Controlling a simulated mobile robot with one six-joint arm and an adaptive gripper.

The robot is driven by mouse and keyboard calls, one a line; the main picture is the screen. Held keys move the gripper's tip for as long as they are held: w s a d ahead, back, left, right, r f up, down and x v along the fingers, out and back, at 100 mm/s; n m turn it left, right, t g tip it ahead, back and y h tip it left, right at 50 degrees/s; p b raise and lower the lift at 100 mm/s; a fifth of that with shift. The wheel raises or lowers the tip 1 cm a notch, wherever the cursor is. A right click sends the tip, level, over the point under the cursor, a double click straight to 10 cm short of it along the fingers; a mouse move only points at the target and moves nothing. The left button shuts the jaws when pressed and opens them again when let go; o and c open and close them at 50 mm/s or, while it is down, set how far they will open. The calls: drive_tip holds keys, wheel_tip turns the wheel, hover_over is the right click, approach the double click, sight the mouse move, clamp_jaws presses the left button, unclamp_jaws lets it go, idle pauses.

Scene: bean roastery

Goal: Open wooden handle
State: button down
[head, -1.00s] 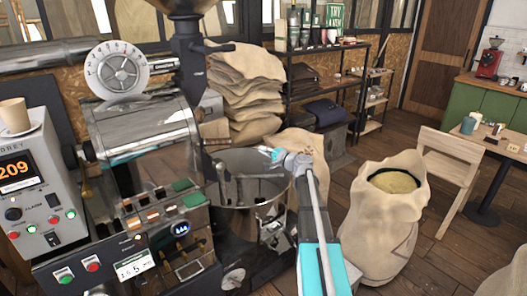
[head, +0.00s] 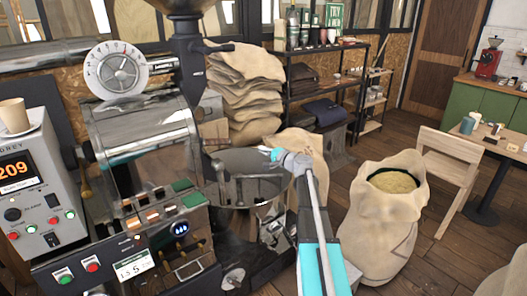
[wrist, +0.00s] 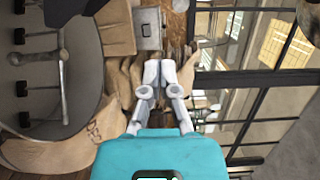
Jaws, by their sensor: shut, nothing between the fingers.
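My gripper (head: 272,155) is shut and empty, above the right rim of the round metal cooling tray (head: 240,163). In the wrist view its two grey fingers (wrist: 165,68) are close together, with nothing between them. The roaster's metal drum (head: 140,130) stands to the left, well apart from my gripper. A small brown upright piece (head: 86,183) shows at the drum's left front; it may be a wooden handle, but I cannot tell for sure.
A control panel (head: 150,235) sits below the drum. Full burlap sack (head: 383,215) stands on the right, near a wooden chair (head: 447,175). Stacked sacks (head: 243,95) and a black shelf (head: 330,80) stand behind. Floor between sack and chair is clear.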

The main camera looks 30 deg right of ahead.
sight(222, 143)
drive_tip(key=c, duration=1.1)
unclamp_jaws()
drive_tip(key=shift+a, duration=0.1)
drive_tip(key=shift+o, duration=1.4)
drive_tip(key=shift+a+r+p, duration=0.15)
drive_tip(key=shift+a+p, duration=0.2)
drive_tip(key=o, duration=0.5)
drive_tip(key=a+r+m+h+p, duration=0.1)
drive_tip(key=a+p, duration=0.1)
drive_tip(key=a+m+g+h+p, duration=0.1)
drive_tip(key=a+p, duration=0.1)
drive_tip(key=a, duration=0.1)
drive_tip(key=w+a+r+m+h+p, duration=0.1)
drive_tip(key=a+p, duration=0.1)
drive_tip(key=a, duration=0.1)
drive_tip(key=shift+a+r, duration=0.2)
drive_tip(key=shift+r, duration=0.1)
drive_tip(key=shift+o, duration=0.2)
drive_tip(key=shift+a+m+h, duration=0.3)
drive_tip(key=shift+a+m, duration=0.1)
drive_tip(key=shift+a, duration=0.05)
drive_tip(key=shift+w, duration=0.1)
drive_tip(key=b+x, duration=0.2)
drive_tip(key=x, duration=1.1)
drive_tip(key=shift+w+f+b, duration=0.25)
drive_tip(key=shift+w+b, duration=0.05)
drive_tip(key=shift+b, duration=0.05)
